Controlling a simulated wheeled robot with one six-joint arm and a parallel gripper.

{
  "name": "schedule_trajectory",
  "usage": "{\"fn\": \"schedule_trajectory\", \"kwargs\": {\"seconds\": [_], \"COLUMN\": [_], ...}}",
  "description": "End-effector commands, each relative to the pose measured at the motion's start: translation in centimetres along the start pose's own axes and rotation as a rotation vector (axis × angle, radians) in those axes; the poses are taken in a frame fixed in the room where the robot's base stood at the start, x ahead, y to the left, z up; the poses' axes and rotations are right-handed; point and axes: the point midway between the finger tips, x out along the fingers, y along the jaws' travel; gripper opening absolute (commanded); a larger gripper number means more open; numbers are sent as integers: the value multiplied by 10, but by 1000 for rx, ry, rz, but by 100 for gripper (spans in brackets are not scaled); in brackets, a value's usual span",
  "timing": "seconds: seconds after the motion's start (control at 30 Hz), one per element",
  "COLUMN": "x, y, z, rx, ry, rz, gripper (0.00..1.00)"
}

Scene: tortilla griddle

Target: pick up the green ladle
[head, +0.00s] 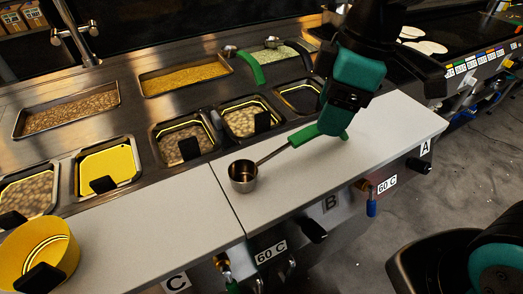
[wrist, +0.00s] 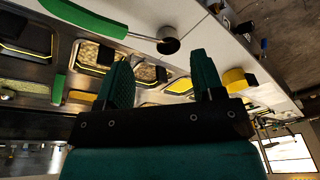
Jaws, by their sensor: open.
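The green ladle lies on the white counter; its green handle (head: 304,136) is partly covered by my gripper in the head view, and its metal cup (head: 243,176) sits to the left near the counter seam. In the wrist view its handle (wrist: 82,16) runs along the top left, with the cup (wrist: 168,45) near the top middle. My gripper (head: 331,121) is open and appears over the handle in the head view. In the wrist view the teal fingers (wrist: 160,76) are apart, with no ladle between them; the handle lies beyond them. The exact height gap cannot be told.
A second green-handled ladle (head: 251,67) rests among the food pans behind. A yellow bowl (head: 36,254) stands at the front left. Several sunken pans line the counter's back, and a griddle (head: 452,32) is at the far right. The counter left of the cup is clear.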

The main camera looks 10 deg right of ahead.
Motion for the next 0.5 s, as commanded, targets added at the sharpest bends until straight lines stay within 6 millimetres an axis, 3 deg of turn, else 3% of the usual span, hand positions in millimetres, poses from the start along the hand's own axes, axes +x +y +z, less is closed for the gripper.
{"fn": "schedule_trajectory", "kwargs": {"seconds": [0.03,0.2,0.33,0.5], "x": [-14,-23,-25,-16], "y": [17,64,86,97], "z": [-10,-27,-32,-31], "rx": [-117,-481,-654,-737], "ry": [-35,-138,-188,-212], "rz": [6,13,0,-12], "gripper": [62,62,62,62]}}
